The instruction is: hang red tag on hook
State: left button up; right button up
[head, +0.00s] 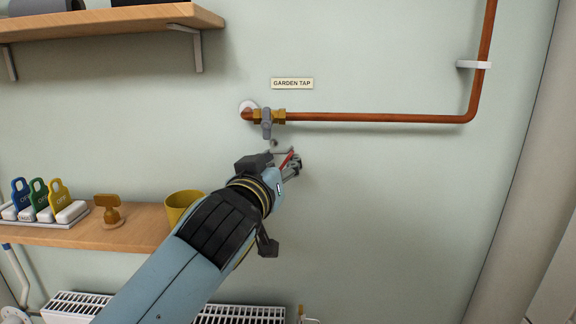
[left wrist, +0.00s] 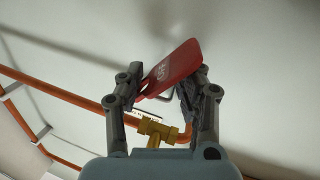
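The red tag (left wrist: 175,68) sits between the fingertips of my left gripper (left wrist: 162,88), tilted, with pale lettering on its face. My left gripper (head: 287,163) is shut on the tag by its edges. In the head view only a thin red strip of the tag (head: 287,159) shows, close to the wall below the tap valve. My right gripper is not in view.
The brass valve (head: 267,116) and copper pipe (head: 380,118) run above the gripper, under a "GARDEN TAP" label (head: 292,83).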

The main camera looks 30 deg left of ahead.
pick_arm(q)
jog(key=shift+o, duration=0.7)
jog(key=shift+w+r, duration=0.1)
jog(key=shift+r, duration=0.3)
jog(key=shift+d, duration=0.1)
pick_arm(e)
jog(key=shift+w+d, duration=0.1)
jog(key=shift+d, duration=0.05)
